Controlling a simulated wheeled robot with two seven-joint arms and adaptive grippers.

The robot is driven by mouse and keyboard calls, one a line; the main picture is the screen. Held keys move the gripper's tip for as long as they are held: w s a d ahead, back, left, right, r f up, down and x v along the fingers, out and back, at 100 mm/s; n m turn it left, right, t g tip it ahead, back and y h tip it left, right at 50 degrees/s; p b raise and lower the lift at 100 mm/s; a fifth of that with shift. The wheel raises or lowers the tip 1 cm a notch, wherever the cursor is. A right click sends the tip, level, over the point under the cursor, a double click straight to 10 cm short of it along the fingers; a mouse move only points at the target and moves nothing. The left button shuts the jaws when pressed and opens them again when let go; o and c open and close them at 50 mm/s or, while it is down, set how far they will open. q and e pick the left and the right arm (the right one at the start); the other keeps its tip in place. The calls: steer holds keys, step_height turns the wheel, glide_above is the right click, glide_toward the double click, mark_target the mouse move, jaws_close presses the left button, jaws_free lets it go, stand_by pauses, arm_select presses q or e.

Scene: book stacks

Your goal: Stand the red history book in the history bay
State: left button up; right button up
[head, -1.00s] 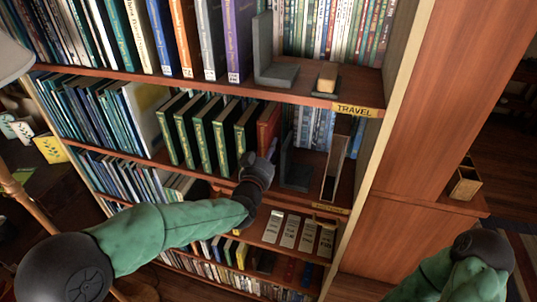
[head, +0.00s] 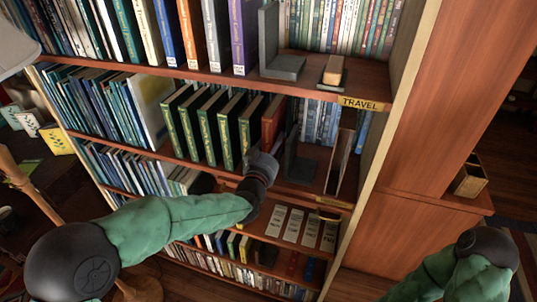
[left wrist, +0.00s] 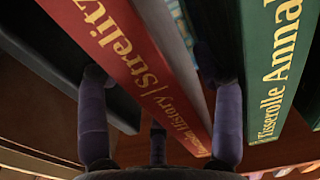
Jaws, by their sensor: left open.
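The red history book (head: 272,121) stands at the right end of a row of green books (head: 208,128) on the middle shelf. Its red spine with gold lettering (left wrist: 135,70) fills the middle of the left wrist view. My left gripper (head: 264,160) is at the lower front of this book. In the left wrist view its fingers (left wrist: 155,85) are apart, one on each side of the red spine; I cannot tell if they touch it. A green book (left wrist: 278,65) is just beyond the right finger. My right gripper is out of view.
A dark bookend (head: 300,162) stands on the middle shelf right of the red book, with an upright holder (head: 338,165) farther right. The shelf above carries a TRAVEL label (head: 360,103), a grey bookend (head: 275,55) and a small block (head: 334,70).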

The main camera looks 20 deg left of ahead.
arm_select(q)
steer(key=s+p, duration=0.2)
steer(key=s, duration=1)
steer(key=f+g, duration=0.1)
steer(key=f, duration=0.3)
steer(key=f+g, duration=0.2)
steer(key=f, duration=0.2)
steer(key=w+d+f+g+h, duration=0.1)
steer(key=f, duration=0.4)
steer(key=shift+g, duration=0.3)
steer(key=s+d+f+n+g, duration=0.1)
steer(key=s+f+g, duration=0.15)
steer(key=f, duration=0.45)
steer(key=s+d+f+g, duration=0.1)
steer(key=f+g, duration=0.2)
steer(key=f, duration=0.4)
steer(key=s+d+f+n+g+h, duration=0.1)
steer(key=s+d+f+g, duration=0.3)
steer(key=s+f, duration=1.3)
steer(key=f+g+h, duration=0.1)
steer(key=g, duration=0.2)
steer(key=shift+d+f+n, duration=0.2)
steer(key=shift+f+n, duration=0.05)
steer(key=shift+n, duration=0.15)
